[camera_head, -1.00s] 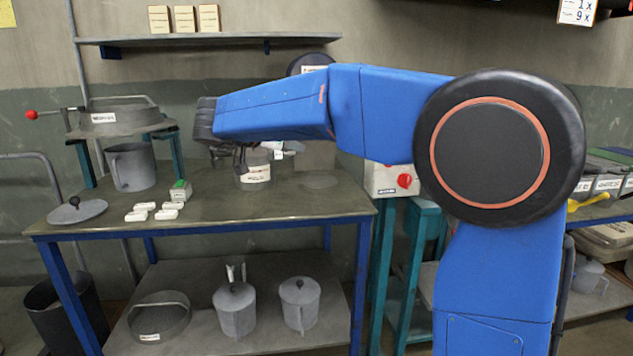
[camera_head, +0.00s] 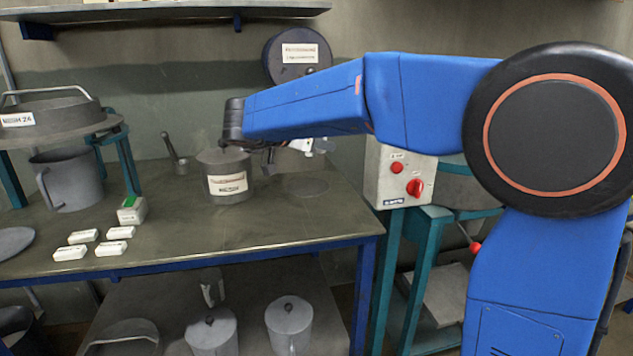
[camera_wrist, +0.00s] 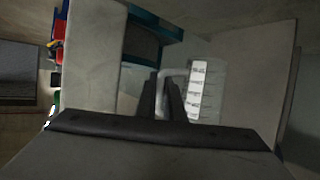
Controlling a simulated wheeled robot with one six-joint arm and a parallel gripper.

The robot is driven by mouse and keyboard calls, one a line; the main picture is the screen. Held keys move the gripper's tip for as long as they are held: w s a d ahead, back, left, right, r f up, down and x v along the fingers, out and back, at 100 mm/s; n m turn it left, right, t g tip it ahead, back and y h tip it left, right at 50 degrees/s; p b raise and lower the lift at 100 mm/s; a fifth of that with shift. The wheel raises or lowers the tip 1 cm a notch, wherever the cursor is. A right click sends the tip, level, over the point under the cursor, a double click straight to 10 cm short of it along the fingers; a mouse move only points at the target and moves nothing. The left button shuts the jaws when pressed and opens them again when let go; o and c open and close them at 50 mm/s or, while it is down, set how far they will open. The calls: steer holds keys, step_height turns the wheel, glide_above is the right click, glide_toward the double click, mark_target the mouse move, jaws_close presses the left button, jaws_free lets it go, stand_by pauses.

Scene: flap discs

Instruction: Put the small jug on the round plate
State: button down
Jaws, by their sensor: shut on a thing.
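My gripper (camera_head: 272,157) is shut on the small jug (camera_head: 318,146), above the table at the right of the labelled pot. In the wrist view the fingers (camera_wrist: 170,98) are close together at the jug's handle, and the jug (camera_wrist: 212,95) shows a white graduated strip. Its body is pale and hard to make out, and my arm hides part of it in the head view.
A grey pot with labels (camera_head: 226,183) stands close left of my gripper. A small ladle-like cup (camera_head: 180,163), a large grey jug (camera_head: 68,180) and white blocks (camera_head: 85,237) are farther left. A switch box (camera_head: 398,176) stands right of the table (camera_head: 220,235).

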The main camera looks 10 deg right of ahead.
step_height(320, 180, down, 10)
steer(key=shift+r, duration=0.25)
stand_by(0.3)
steer(key=c, duration=1.9)
jaws_free()
steer(key=shift+o, duration=0.2)
